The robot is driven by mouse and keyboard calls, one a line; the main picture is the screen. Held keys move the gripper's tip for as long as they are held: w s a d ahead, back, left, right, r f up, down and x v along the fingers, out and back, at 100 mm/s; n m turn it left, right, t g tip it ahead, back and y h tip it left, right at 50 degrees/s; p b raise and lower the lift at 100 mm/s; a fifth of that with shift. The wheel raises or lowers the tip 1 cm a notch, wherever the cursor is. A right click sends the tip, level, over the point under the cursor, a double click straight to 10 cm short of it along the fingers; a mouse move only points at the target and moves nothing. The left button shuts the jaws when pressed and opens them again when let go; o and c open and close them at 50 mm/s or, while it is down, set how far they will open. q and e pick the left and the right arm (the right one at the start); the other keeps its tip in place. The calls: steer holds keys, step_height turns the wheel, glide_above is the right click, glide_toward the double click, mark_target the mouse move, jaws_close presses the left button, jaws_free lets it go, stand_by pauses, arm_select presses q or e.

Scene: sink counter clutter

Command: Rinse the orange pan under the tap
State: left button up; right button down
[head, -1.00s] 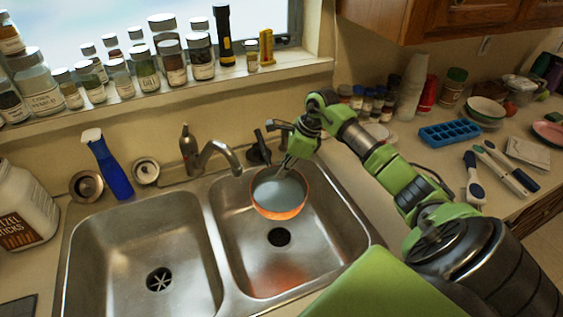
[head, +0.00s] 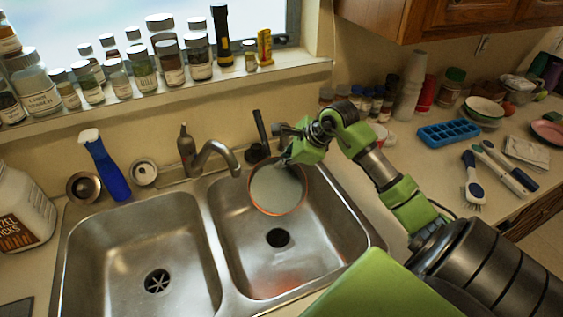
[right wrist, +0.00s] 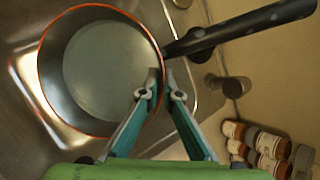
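The orange pan (head: 277,192) is over the right sink basin, its grey inside facing the head camera and its orange rim showing. Its dark handle (right wrist: 240,32) extends to the upper right in the right wrist view and points up toward the wall in the head view (head: 261,128). My right gripper (right wrist: 165,78) is shut on the pan's rim beside the handle. The tap (head: 213,152) has its spout end just left of the pan in the head view. No water stream shows. My left gripper is not in view.
The left basin (head: 140,240) is empty. Several jars (head: 143,70) line the window sill. Small bottles, cups and a blue ice tray (head: 448,133) stand on the right counter.

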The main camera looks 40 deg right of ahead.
steer(key=shift+s+a+r+t+b, duration=0.15)
steer(key=shift+s+r+t+b, duration=0.15)
steer(key=shift+r+t, duration=0.35)
steer(key=shift+s+a+r+t+h+b, duration=0.2)
steer(key=shift+s+r+t+h+b, duration=0.25)
steer(key=shift+t+b, duration=0.3)
steer(key=shift+s+a+r+n+t+b, duration=0.25)
steer(key=shift+s+r+n+t+b, duration=0.4)
steer(key=shift+b, duration=0.85)
steer(key=s+a+r+n+t+h+b, duration=0.1)
steer(key=s+a+t+b, duration=0.2)
steer(key=s+t+b, duration=0.3)
steer(key=shift+s+r+b, duration=0.35)
steer(key=shift+b, duration=0.2)
stand_by(0.7)
